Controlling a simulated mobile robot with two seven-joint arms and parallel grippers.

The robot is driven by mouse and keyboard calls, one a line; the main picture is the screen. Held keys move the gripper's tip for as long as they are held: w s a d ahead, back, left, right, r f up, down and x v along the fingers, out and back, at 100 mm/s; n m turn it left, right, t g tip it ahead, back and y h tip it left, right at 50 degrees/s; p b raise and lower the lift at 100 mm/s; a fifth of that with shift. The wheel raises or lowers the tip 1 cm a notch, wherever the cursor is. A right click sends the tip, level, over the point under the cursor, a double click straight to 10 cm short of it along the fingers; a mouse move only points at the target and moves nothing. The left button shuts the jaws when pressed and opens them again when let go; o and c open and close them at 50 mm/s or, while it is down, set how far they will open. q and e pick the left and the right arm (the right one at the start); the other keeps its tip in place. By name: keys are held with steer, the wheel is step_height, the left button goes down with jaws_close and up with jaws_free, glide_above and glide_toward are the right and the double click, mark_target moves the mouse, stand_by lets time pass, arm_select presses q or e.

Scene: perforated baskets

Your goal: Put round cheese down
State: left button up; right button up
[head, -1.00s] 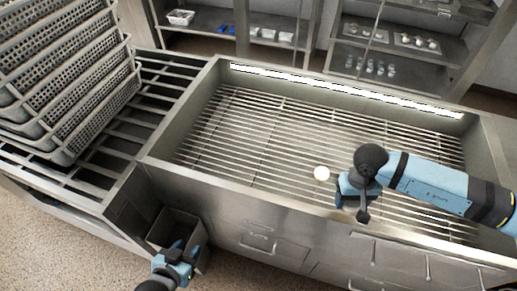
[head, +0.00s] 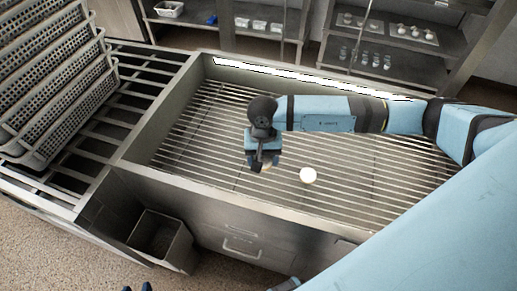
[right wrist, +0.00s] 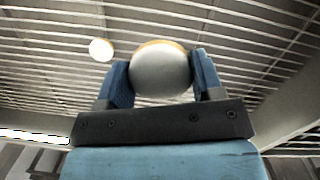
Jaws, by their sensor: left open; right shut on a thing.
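My right gripper (head: 262,162) is over the slatted metal grate of the sunken counter, left of its middle. In the right wrist view it is shut on a round cheese (right wrist: 162,72), pale with a yellowish edge, held between both blue fingers. The head view mostly hides this cheese behind the gripper. A second pale round thing (head: 308,175) rests on the grate to the right of the gripper; it also shows in the right wrist view (right wrist: 100,49), apart from the held one. Only the dark fingertips of my left gripper (head: 138,288) show at the bottom edge, apart and empty.
The grate (head: 205,135) has wide free room, with a raised metal rim (head: 160,125) around it. Stacked perforated baskets (head: 60,90) stand on the slatted rack at left. An open metal bin (head: 160,238) is below the front. Shelves with small items are behind.

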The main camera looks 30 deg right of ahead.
steer(key=w+d+n+t+h+b, duration=0.15)
steer(key=w+n+b, duration=0.6)
steer(key=n, duration=0.75)
steer(key=w+d+n+t+b, duration=0.15)
steer(key=w+n+b, duration=0.25)
steer(key=n+b, duration=0.85)
steer(key=f, duration=0.6)
steer(key=f+n, duration=0.1)
steer(key=f, duration=0.5)
steer(key=f+n+g, duration=0.1)
steer(key=f, duration=0.6)
steer(key=shift+s, duration=0.25)
steer(key=shift+f, duration=0.4)
steer(key=o, duration=0.8)
arm_select(q)
step_height(320, 180, down, 15)
steer(key=d, duration=0.1)
steer(key=shift+w+d, duration=0.15)
steer(key=shift+w, duration=0.3)
arm_select(e)
steer(key=shift+o, duration=1.2)
